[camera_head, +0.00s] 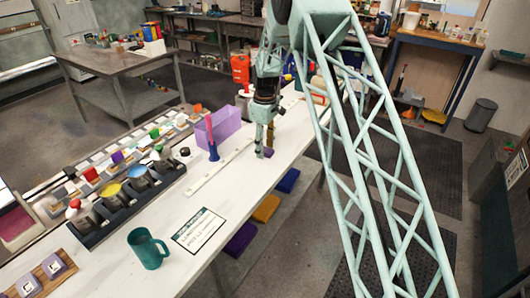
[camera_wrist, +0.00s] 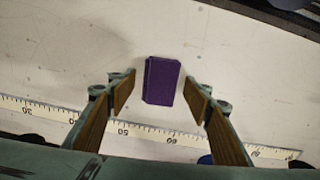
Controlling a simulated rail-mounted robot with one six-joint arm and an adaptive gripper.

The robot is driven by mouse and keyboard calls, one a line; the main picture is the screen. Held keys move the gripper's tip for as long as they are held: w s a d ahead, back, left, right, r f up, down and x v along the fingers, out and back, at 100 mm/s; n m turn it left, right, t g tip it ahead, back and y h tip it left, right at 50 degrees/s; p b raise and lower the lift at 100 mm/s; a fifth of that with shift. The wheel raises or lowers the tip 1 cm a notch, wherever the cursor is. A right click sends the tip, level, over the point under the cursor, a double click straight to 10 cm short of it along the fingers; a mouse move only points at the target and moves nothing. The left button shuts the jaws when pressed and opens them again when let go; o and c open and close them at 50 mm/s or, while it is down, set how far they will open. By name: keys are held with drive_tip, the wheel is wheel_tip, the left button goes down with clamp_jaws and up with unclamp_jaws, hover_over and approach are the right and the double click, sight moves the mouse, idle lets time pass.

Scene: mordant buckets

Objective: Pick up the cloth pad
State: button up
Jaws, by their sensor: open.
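A dark purple block-like pad (camera_wrist: 162,80), which looks like the cloth pad, lies on the white bench top. In the wrist view it sits between the two fingertips and slightly beyond them. My gripper (camera_wrist: 161,92) is open and empty, with a visible gap on each side of the pad. In the head view my gripper (camera_head: 264,148) points down over the bench near its right edge. A bit of the purple pad (camera_head: 267,153) shows there beside the fingers, mostly hidden. How high the fingertips are above the bench is hard to tell.
A white ruler (camera_head: 218,168) lies beside the pad. A purple bin (camera_head: 222,123) and a blue-based upright tool (camera_head: 212,140) stand to the left. A teal mug (camera_head: 148,248) and a sign card (camera_head: 200,229) are nearer. Blue, orange and purple pads (camera_head: 265,208) lie below the bench edge.

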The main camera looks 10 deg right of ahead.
sight(265, 150)
idle(0.4)
drive_tip(key=c, duration=0.8)
drive_tip(key=shift+r, duration=0.15)
drive_tip(key=shift+r, duration=1.55)
drive_tip(key=shift+s+r, duration=0.1)
drive_tip(key=shift+s, duration=0.15)
drive_tip(key=s, duration=0.5)
drive_tip(key=s+r, duration=0.1)
drive_tip(key=s, duration=0.9)
drive_tip(key=shift+s+r, duration=0.2)
drive_tip(key=shift+s, duration=0.05)
